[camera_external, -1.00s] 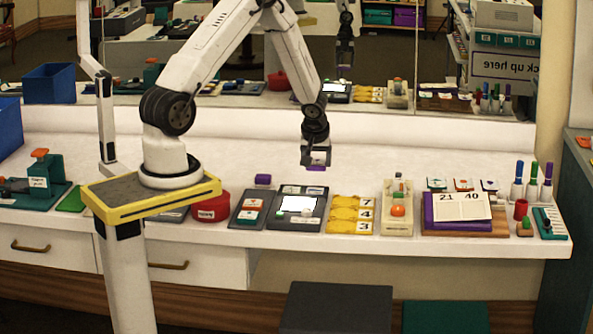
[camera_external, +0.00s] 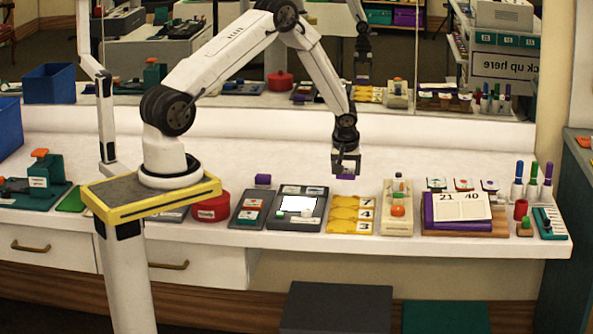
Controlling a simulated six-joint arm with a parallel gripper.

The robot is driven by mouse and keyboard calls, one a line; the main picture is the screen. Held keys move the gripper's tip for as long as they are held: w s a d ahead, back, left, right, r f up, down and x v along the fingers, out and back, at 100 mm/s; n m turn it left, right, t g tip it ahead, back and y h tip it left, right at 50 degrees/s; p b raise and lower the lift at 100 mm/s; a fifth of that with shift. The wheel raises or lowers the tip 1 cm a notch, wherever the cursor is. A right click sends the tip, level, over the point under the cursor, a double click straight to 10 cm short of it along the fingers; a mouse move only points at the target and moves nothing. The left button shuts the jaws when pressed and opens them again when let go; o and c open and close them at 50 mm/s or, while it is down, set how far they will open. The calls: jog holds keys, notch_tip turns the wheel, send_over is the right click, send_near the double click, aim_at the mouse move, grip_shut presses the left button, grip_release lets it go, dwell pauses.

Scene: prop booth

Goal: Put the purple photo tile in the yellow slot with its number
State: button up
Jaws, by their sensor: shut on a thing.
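My gripper (camera_external: 346,167) is shut on the purple photo tile (camera_external: 345,177), whose lower edge shows below the fingers. It hangs above the table, over the back of the yellow slot board (camera_external: 340,214). The board has three slots stacked front to back, with the numbers 7 (camera_external: 367,200), 4 (camera_external: 366,214) and 3 (camera_external: 366,227) at their right ends. The tile's own number cannot be read in this view.
A dark tray with a white screen (camera_external: 313,222) lies left of the yellow board. A beige stand with an orange knob (camera_external: 397,211) is close on its right. A small purple block (camera_external: 263,181) sits farther back left. The table behind the board is clear.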

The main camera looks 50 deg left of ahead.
aim_at(343, 199)
jog(key=shift+f, duration=3.25)
jog(key=o, duration=1.3)
jog(key=shift+r, duration=0.1)
jog(key=shift+v, duration=3.8)
